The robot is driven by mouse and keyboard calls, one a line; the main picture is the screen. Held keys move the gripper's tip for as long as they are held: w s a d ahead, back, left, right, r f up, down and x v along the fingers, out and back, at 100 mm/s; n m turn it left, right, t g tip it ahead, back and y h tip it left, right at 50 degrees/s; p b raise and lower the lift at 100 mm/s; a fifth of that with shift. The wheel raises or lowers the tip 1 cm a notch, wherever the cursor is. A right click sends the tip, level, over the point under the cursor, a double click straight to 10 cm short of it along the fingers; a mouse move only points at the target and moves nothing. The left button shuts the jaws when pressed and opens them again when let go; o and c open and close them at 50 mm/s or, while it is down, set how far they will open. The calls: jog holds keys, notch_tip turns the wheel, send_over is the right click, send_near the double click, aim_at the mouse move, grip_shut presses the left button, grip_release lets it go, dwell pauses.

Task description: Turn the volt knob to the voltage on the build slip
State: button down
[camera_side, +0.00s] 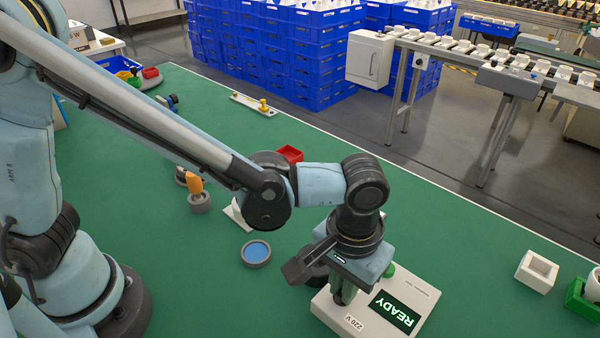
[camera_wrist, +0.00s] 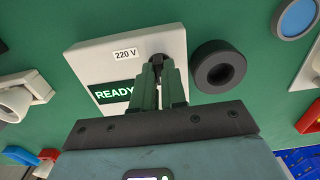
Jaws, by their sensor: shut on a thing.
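A white burn-in box (camera_side: 335,312) stands at the front of the green bench, with a lit display (camera_side: 394,312) reading READY and a "220 V" label (camera_side: 354,323). In the wrist view the box (camera_wrist: 98,59) shows the same label (camera_wrist: 125,55) and display (camera_wrist: 112,93). My gripper (camera_wrist: 160,75) points down at the box, its green fingers shut on the black volt knob (camera_wrist: 156,59). The fingers hide most of the knob, so its pointer setting cannot be read. In the side view my gripper (camera_side: 343,292) hides the knob. I cannot make out a build slip.
A dark ring (camera_wrist: 219,67) stands close beside the box. A round blue-centred dish (camera_side: 256,253) lies to its left. An orange-handled item (camera_side: 195,184) stands in a grey holder, and a red bin (camera_side: 290,154) is behind. A white square block (camera_side: 537,272) stands right. Bench between is clear.

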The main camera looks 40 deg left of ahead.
dwell(0.3)
jog(key=c, duration=1.2)
grip_release()
jog(key=shift+r, duration=0.1)
notch_tip(320, 180, up, 12)
jog(key=shift+f, duration=0.1)
jog(key=shift+a, duration=0.1)
jog(key=a+f+t, duration=0.1)
jog(key=a+t, duration=0.1)
jog(key=a, duration=0.6)
jog(key=a+t, duration=0.2)
jog(key=a, duration=0.7)
jog(key=a+f+t, duration=0.1)
jog(key=a+t, duration=0.2)
jog(key=a, duration=0.6)
jog(key=shift+w+f, duration=0.2)
jog(key=shift+f, duration=0.1)
